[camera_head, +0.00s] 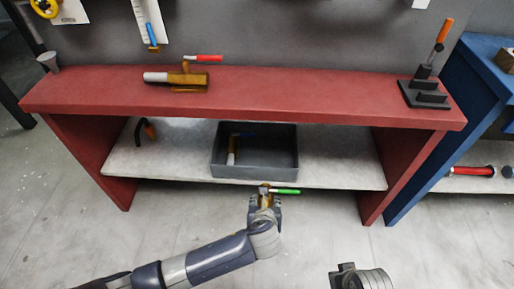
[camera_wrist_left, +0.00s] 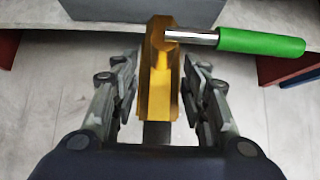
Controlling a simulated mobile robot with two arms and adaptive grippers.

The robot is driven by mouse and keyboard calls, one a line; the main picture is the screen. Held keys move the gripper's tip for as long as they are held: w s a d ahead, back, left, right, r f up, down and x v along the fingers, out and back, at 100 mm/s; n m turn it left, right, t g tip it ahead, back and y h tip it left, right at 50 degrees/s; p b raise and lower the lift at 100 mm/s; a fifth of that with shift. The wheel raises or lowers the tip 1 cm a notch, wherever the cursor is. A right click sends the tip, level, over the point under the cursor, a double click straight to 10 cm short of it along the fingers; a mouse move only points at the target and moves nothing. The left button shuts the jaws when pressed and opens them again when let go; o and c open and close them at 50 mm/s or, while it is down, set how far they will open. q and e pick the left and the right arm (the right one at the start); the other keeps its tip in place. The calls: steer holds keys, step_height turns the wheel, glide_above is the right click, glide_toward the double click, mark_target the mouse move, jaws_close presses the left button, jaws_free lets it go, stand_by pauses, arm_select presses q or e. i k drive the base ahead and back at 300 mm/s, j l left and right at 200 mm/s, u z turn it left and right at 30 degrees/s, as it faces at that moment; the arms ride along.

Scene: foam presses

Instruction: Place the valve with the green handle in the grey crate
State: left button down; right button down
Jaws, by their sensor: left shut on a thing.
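The valve with the green handle (camera_head: 284,191) is in front of the lower shelf in the head view. My left gripper (camera_head: 264,204) is shut on its brass body. In the left wrist view the valve (camera_wrist_left: 160,75) stands between the fingers of my left gripper (camera_wrist_left: 163,105), its green handle pointing right. The grey crate (camera_head: 255,172) sits on the lower shelf, just beyond the valve; part of its wall shows at the top of the wrist view (camera_wrist_left: 105,10). My right gripper (camera_head: 345,272) is low in the head view; its fingers are too unclear to judge.
A valve with a blue handle (camera_head: 233,147) lies inside the crate. The red tabletop (camera_head: 310,90) overhangs the shelf (camera_head: 335,160). A valve with a red handle (camera_head: 185,80) lies on top. A dark hooked tool (camera_head: 139,132) is left of the crate. Shelf space right of the crate is free.

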mark_target(268, 157)
steer(key=i, duration=1.05)
